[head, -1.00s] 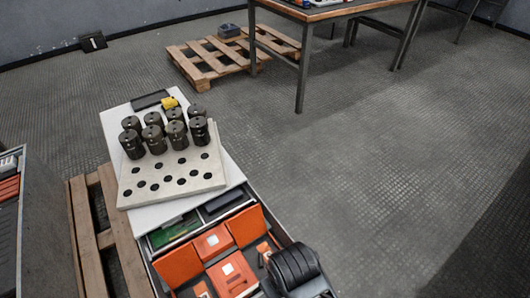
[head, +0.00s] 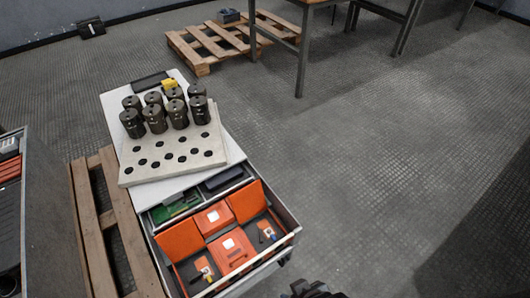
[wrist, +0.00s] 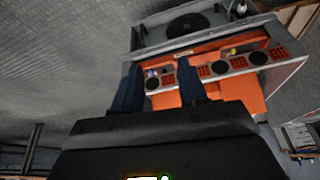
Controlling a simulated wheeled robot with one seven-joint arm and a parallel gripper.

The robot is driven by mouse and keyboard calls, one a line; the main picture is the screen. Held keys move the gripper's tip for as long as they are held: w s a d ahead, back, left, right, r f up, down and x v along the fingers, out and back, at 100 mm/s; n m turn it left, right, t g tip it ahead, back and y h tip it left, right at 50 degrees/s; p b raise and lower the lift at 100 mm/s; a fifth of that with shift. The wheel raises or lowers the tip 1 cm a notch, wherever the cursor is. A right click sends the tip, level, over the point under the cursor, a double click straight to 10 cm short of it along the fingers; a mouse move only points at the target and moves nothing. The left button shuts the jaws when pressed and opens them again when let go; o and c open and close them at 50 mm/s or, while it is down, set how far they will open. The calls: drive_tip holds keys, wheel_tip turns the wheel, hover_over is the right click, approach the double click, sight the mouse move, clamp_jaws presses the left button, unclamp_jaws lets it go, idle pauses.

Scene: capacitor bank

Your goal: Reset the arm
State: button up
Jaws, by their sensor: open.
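My gripper (wrist: 160,82) is open in the wrist view, its two dark blue fingers apart with nothing held between them. Beyond the fingers, the orange contents of a drawer (wrist: 215,66) show in that view. In the head view only a dark piece of my arm (head: 312,291) shows at the bottom edge, to the lower right of the open drawer (head: 293,232). The gripper's fingers cannot be made out there.
A pale board with holes (head: 150,172) carries several dark cylindrical capacitors (head: 154,118) on the white cabinet top. Orange boxes (head: 232,249) lie in the drawer. Wooden pallets (head: 100,220) stand left and behind (head: 205,48). A table (head: 297,75) stands at the back. Floor to the right is clear.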

drive_tip(key=s+d+r+m+t+b, duration=0.3)
drive_tip(key=s+d+t+b, duration=0.15)
drive_tip(key=s+d, duration=0.35)
drive_tip(key=s+d+r+m+t+h+b, duration=0.1)
drive_tip(key=s+d+r+t+b, duration=0.15)
drive_tip(key=s+r, duration=0.45)
drive_tip(key=s+d+r+m+t+h+b, duration=0.1)
drive_tip(key=s+d+r+t, duration=0.25)
drive_tip(key=r, duration=0.75)
wheel_tip(320, 180, up, 19)
drive_tip(key=w+p, duration=0.1)
drive_tip(key=p, duration=1.8)
drive_tip(key=shift+d, duration=0.15)
drive_tip(key=shift+f+t, duration=0.15)
drive_tip(key=shift+t, duration=0.1)
